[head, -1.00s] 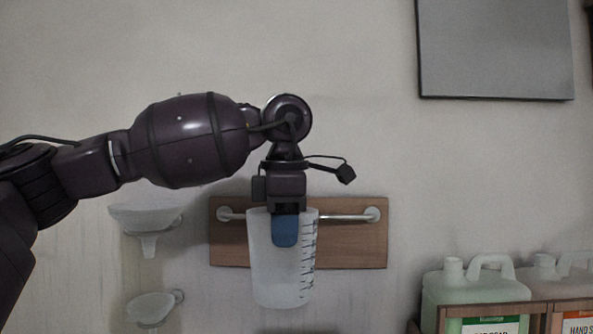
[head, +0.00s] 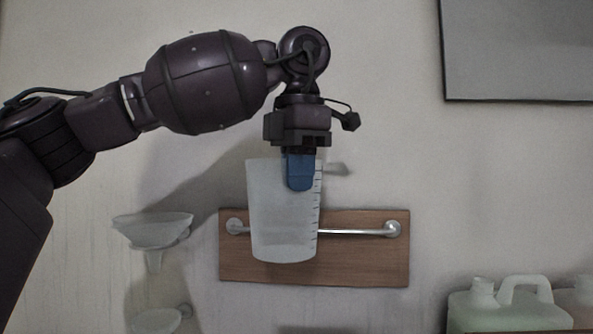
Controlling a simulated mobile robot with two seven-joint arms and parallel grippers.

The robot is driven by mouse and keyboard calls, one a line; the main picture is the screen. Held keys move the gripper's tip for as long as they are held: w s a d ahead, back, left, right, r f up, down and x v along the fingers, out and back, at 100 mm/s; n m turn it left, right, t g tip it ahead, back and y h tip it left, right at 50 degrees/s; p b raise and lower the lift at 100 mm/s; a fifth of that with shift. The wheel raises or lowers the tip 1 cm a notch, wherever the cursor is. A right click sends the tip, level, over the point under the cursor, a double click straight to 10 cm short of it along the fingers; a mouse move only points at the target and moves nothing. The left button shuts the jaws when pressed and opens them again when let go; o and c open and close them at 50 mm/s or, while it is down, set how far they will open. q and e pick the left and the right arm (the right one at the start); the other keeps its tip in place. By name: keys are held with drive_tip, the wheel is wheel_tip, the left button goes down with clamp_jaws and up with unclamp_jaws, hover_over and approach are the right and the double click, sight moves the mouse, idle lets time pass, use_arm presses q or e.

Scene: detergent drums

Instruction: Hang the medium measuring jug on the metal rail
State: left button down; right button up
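The translucent measuring jug (head: 282,225), with dark scale marks on its right side, hangs upright from my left gripper (head: 300,172). A blue fingertip lies against the jug near its rim. The other finger is hidden, but the jug moves with the gripper, so it is shut on the jug. A pale tab, apparently the jug's handle (head: 337,169), sticks out to the right near the rim. The metal rail (head: 358,232) runs across a wooden board on the wall. The jug's lower half covers the rail's left part; its rim is well above the rail. My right gripper is out of view.
Translucent funnels (head: 153,230) are on the wall to the left. A pale green jug-like container (head: 508,305) stands at lower right. A grey panel (head: 520,50) is on the wall at upper right. The right part of the rail is clear.

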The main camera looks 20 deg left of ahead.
use_arm(q)
drive_tip(key=shift+w+a+f+p, duration=0.3)
drive_tip(key=shift+w+f, duration=0.3)
drive_tip(key=shift+w, duration=0.6)
drive_tip(key=shift+w+a+f+p, duration=0.3)
drive_tip(key=shift+w+f, duration=0.3)
drive_tip(key=shift+w, duration=0.55)
drive_tip(key=shift+w+a+f+p, duration=0.2)
drive_tip(key=shift+w+a+f, duration=0.3)
drive_tip(key=shift+w, duration=0.7)
drive_tip(key=shift+d+f+b, duration=0.1)
drive_tip(key=shift+f+b, duration=0.55)
drive_tip(key=shift+f, duration=0.55)
drive_tip(key=shift+f+b, duration=0.9)
drive_tip(key=shift+f, duration=0.7)
drive_tip(key=shift+f+b, duration=0.35)
drive_tip(key=shift+f, duration=0.4)
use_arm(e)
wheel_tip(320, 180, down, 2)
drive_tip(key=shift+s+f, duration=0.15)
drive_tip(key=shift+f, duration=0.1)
